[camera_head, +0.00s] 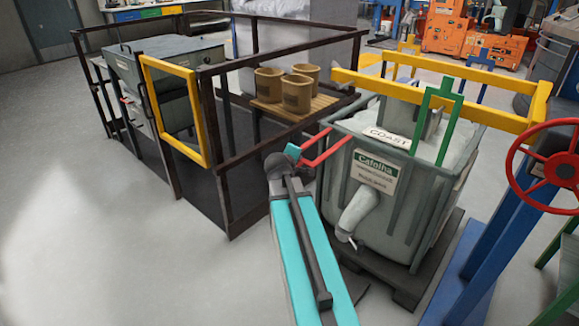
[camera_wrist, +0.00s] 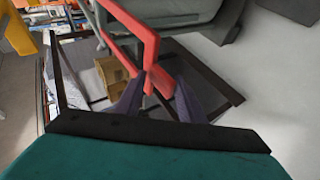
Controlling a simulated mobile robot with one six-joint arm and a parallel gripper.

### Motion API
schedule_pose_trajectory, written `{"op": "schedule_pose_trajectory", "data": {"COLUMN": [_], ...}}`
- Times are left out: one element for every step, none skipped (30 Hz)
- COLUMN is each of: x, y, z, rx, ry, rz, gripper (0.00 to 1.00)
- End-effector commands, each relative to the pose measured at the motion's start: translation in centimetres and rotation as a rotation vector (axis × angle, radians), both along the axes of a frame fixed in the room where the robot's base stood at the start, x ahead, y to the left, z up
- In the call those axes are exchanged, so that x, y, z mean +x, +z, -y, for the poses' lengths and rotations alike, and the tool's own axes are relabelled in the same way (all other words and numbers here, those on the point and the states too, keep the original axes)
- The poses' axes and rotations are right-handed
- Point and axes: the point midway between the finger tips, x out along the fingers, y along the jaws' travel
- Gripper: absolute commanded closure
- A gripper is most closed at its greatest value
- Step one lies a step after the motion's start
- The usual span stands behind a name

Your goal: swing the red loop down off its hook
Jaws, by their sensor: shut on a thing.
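The red loop (camera_head: 326,146) is a bent red bar at the left upper corner of a grey-green bin (camera_head: 415,205) labelled "Cafolha". In the wrist view the red loop (camera_wrist: 130,28) runs from the top down between my fingers. My gripper (camera_wrist: 158,84) is shut on its lower end, with one purple finger on each side. In the head view my teal gripper (camera_head: 292,152) is at the loop's left end, and its fingertips are hard to make out. I cannot make out the hook.
A yellow beam (camera_head: 440,100) and a green frame (camera_head: 437,118) stand over the bin. Dark railings with a yellow gate (camera_head: 174,108) and brown buckets (camera_head: 297,92) are to the left. A red handwheel (camera_head: 560,168) is at the right. Floor at left is clear.

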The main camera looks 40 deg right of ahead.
Motion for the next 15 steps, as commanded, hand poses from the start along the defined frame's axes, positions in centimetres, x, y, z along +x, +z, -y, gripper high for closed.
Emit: {"op": "schedule_pose_trajectory", "data": {"x": [-0.2,-0.4,-0.5,-0.7,-0.8,-1.1,-1.2,-1.4,-1.7,-1.9,-2.1,-2.3,-2.5,-2.7,-3.0], "y": [0.1,0.2,0.4,0.5,0.6,0.8,1.0,1.2,1.5,1.7,1.9,2.1,2.3,2.5,2.8], "z": [-0.3,-0.4,-0.7,-0.9,-1.1,-1.3,-1.5,-1.8,-2.1,-2.3,-2.5,-2.9,-3.1,-3.4,-3.7], "rx": [0.002,0.002,0.003,0.003,0.004,0.004,0.004,0.003,0.004,0.004,0.004,0.004,0.004,0.005,0.003], "ry": [0.0,0.0,0.0,0.0,0.0,0.0,0.001,0.001,0.0,0.0,0.0,0.0,0.0,0.001,0.002], "rz": [0.0,0.0,-0.001,-0.001,-0.001,-0.001,-0.001,0.0,0.0,0.0,0.0,0.0,0.0,0.0,0.0], "gripper": [0.72,0.72,0.72,0.72,0.72,0.72,0.72,0.72,0.72,0.72,0.72,0.72,0.72,0.72,0.72]}}
